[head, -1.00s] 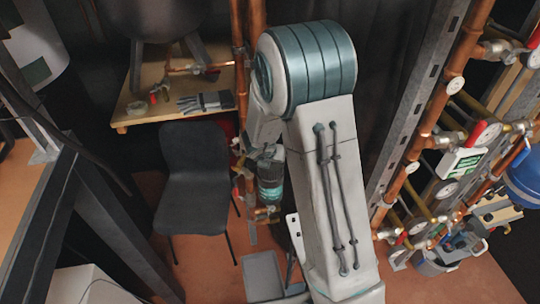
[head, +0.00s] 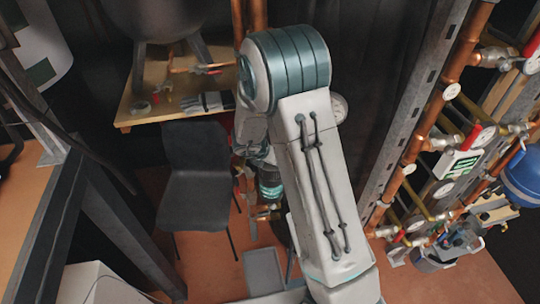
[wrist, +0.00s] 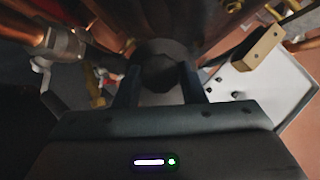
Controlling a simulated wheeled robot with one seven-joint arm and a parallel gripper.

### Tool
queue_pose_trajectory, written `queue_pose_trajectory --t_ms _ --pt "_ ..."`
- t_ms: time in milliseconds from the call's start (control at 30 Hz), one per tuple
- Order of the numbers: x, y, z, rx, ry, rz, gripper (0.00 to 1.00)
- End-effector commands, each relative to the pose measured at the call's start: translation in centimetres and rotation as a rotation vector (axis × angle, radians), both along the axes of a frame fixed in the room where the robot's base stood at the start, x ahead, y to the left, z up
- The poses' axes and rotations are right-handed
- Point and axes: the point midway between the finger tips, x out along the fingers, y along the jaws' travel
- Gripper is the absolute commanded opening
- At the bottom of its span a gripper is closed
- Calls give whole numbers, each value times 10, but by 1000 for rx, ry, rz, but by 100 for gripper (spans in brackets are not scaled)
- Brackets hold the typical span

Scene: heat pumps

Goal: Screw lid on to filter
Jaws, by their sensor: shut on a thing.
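My gripper (wrist: 160,92) shows in the wrist view with its two dark fingers on either side of a dark round piece (wrist: 160,68). It is shut on this piece, which looks like the lid, with a darker hollow or face in its middle. Shadow hides its details and whether it touches a filter. I cannot make out the filter clearly in either view. In the head view my arm stands in front of the pipes, and the gripper end is too hidden to read.
Copper pipes with gauges and valves (head: 440,145) stand on the right. A black chair (head: 195,180) and a wooden table (head: 150,112) are on the left. In the wrist view a copper pipe (wrist: 25,32) is close at left and a pale tray (wrist: 262,95) lies at right.

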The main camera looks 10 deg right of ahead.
Motion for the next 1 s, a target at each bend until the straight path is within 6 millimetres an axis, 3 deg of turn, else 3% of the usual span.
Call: queue_pose_trajectory --t_ms 300,333,400,433,767,1000 --pt "5 1 6 1 -11 -42 10" --pt "5 1 5 0 -10 -53 40" --pt "4 1 4 1 -11 -49 59" --pt "4 1 4 0 -10 -50 62" --pt "1 1 3 1 -5 -49 62" --pt "-10 14 29 3 -9 -48 62"
